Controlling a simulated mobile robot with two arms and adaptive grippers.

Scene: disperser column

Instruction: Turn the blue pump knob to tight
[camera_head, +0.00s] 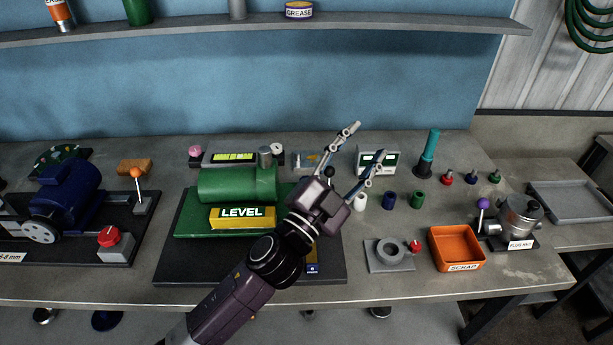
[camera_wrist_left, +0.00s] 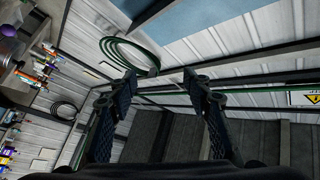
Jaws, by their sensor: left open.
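A blue pump (camera_head: 70,195) stands on a dark base at the left of the bench. A red knob (camera_head: 108,237) sits on a grey box at the front right of that base. A lever with an orange ball (camera_head: 137,173) stands behind it. My left gripper (camera_head: 364,143) is open and empty, raised over the middle of the bench, well to the right of the blue pump and apart from it. In the left wrist view the open fingers (camera_wrist_left: 160,76) point toward the wall and floor, with nothing between them. My right gripper is out of view.
A green tank (camera_head: 235,185) with a LEVEL sign stands on a base mid-bench, partly behind my arm. Small cylinders, knobbed pegs, an orange SCRAP bin (camera_head: 457,249) and a metal pump (camera_head: 519,215) with a purple-ball lever stand at right. A shelf (camera_head: 400,27) runs above.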

